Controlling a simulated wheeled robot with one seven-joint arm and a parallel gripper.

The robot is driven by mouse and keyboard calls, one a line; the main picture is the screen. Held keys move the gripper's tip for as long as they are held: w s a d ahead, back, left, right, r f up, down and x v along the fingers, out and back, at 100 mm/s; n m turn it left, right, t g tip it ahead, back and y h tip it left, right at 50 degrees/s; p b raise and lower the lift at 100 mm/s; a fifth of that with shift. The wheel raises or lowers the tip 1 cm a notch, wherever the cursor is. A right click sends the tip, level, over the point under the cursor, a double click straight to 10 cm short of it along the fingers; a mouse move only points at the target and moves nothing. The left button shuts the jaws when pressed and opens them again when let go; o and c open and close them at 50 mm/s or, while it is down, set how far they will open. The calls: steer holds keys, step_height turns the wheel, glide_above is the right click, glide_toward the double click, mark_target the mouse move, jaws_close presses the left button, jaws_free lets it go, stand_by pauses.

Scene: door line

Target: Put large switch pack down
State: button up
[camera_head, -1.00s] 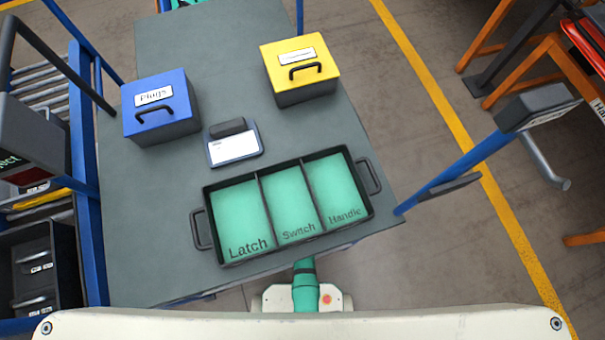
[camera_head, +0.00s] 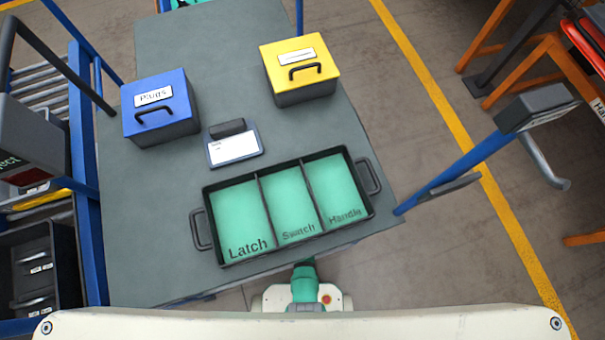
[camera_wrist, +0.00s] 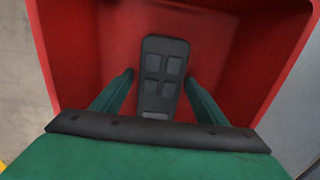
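In the wrist view the dark grey switch pack (camera_wrist: 162,78), with several raised square pads, is inside a red bin (camera_wrist: 85,60). It appears to lie on the bin floor, tilted slightly in the picture. My gripper (camera_wrist: 160,76) has its two green fingers on either side of the pack. A gap shows between the left finger and the pack; the right fingertip lies close to its edge. The fingers look open. The gripper and pack are not visible in the head view.
In the head view a three-part tray (camera_head: 212,222) labelled Latch, Switch and Handle stands empty on a grey table (camera_head: 130,235). A blue box (camera_head: 172,118), a yellow box (camera_head: 308,85) and a labelled card holder (camera_head: 235,148) stand behind it. A blue post (camera_head: 470,160) is at right.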

step_height(320, 180, up, 12)
stand_by(0.9)
steer(key=shift+r, duration=0.1)
stand_by(0.4)
